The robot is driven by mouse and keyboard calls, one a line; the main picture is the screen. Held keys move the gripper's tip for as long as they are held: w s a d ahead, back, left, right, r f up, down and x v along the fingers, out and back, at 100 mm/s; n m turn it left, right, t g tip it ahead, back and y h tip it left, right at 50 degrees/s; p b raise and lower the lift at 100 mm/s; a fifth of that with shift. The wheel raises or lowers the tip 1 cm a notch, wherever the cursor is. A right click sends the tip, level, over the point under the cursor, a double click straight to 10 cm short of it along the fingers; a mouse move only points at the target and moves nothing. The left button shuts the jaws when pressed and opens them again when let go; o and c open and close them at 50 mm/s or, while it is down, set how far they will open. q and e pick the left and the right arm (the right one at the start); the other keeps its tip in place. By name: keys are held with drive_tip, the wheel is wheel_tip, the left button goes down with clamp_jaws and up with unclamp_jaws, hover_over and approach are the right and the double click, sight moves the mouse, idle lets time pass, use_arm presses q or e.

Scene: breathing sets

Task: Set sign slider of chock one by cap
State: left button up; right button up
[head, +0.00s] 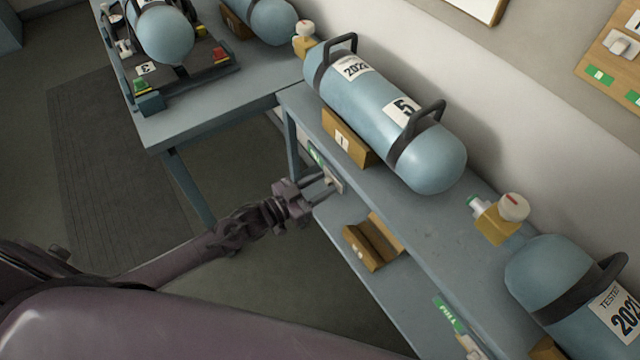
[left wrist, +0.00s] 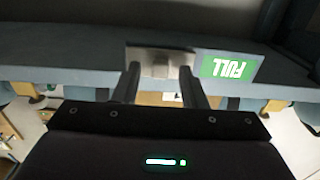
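Chock one (head: 345,140) is a wooden block labelled 1 on the bench, under a blue cylinder (head: 385,115) labelled 5. Below it on the bench's front edge is a sign slider (head: 334,181), a metal plate with a small knob, beside a green strip (head: 316,157). Contact cannot be told. My right gripper is not in view.
A second slider (head: 468,343) with a green FULL sign (head: 449,314) sits further along the edge. An empty wooden chock (head: 372,245) lies on the lower shelf. A yellow valve (head: 498,220) and another cylinder (head: 560,280) are at right. A table (head: 215,110) stands at upper left.

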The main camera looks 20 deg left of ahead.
use_arm(q)
clamp_jaws()
drive_tip(key=w+a+b, duration=0.1)
drive_tip(key=a, duration=0.1)
drive_tip(key=w+a+b, duration=0.1)
drive_tip(key=w+a, duration=0.1)
drive_tip(key=w+a+b, duration=0.2)
drive_tip(key=shift+w+a+f, duration=0.1)
drive_tip(key=shift+a+f, duration=0.05)
drive_tip(key=shift+a, duration=0.2)
drive_tip(key=shift+w+a, duration=0.15)
drive_tip(key=shift+a, duration=0.05)
drive_tip(key=shift+r, duration=0.2)
unclamp_jaws()
drive_tip(key=shift+a, duration=0.1)
